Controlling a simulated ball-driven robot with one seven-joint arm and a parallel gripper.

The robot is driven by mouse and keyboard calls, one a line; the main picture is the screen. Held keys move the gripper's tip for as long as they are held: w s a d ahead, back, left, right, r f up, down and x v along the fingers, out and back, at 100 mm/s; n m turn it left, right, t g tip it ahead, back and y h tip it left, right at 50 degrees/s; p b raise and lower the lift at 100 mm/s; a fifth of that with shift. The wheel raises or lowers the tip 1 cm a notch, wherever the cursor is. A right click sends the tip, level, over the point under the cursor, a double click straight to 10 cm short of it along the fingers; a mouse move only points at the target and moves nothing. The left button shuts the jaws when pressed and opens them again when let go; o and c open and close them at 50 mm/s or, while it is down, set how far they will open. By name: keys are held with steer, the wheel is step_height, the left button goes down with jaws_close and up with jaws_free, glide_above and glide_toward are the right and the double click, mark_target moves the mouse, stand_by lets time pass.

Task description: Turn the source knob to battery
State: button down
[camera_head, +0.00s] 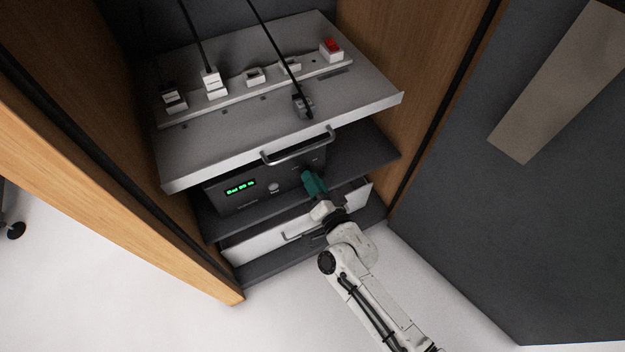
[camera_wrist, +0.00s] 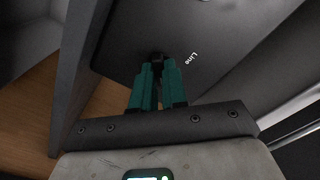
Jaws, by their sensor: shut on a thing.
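The source knob (camera_wrist: 157,57) is a small dark knob on the dark front panel in the wrist view. My gripper (camera_wrist: 158,66) has green fingers, and their tips are closed around the knob. The white word "Line" (camera_wrist: 193,59) is printed to the right of the knob. No "battery" label is readable, and the knob's pointer is hidden by the fingers. In the head view, my gripper (camera_head: 308,176) reaches the right part of the dark unit (camera_head: 225,197), which has a green lit display (camera_head: 240,187).
Above the unit, a pulled-out grey shelf (camera_head: 370,105) with a front handle (camera_head: 298,150) carries a power strip (camera_head: 235,95) with a red switch (camera_head: 331,45). A light drawer (camera_head: 265,235) lies below. Wooden cabinet walls (camera_head: 380,90) stand on both sides.

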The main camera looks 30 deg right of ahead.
steer(key=c, duration=1.2)
jaws_free()
steer(key=shift+o, duration=0.2)
steer(key=s+p, duration=0.1)
steer(key=s, duration=0.9)
steer(key=shift+s, duration=0.4)
